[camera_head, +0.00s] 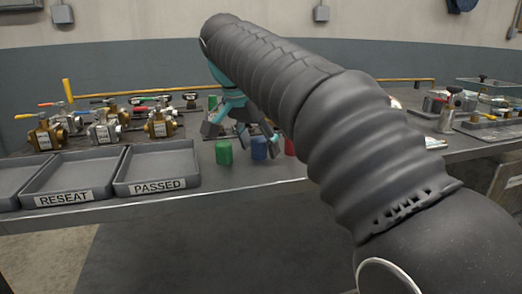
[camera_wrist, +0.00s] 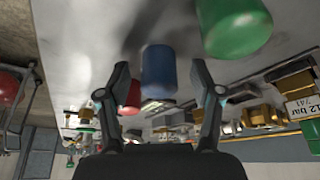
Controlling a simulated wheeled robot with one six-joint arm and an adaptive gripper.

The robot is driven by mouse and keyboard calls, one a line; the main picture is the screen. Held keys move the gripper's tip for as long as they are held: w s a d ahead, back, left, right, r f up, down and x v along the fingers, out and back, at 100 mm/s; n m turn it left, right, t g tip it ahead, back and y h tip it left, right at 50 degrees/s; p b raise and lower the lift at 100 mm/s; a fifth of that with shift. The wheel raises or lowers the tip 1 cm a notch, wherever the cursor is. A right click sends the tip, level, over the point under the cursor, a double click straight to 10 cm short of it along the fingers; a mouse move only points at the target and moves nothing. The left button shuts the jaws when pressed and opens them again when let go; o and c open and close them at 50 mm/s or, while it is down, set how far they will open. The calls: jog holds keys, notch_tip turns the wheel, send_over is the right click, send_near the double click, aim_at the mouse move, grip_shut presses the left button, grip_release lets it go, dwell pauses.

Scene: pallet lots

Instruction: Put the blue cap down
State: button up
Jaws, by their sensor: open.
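The blue cap (camera_head: 259,149) stands on the bench near its front edge, between a green cap (camera_head: 223,152) and a red cap (camera_head: 289,147). My gripper (camera_head: 240,130) is just behind and above it in the head view, partly hidden by my arm. In the wrist view, which looks upside down, the blue cap (camera_wrist: 158,70) lies between the two fingertips of my open gripper (camera_wrist: 161,75), with a gap on each side. The green cap (camera_wrist: 235,25) and red cap (camera_wrist: 133,97) also show there.
Grey trays, one labelled PASSED (camera_head: 157,170) and one RESEAT (camera_head: 72,178), stand left along the bench front. Several brass and steel valves (camera_head: 103,130) stand behind them. My arm covers much of the bench's right side.

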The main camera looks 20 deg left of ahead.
grip_shut()
dwell(0.3)
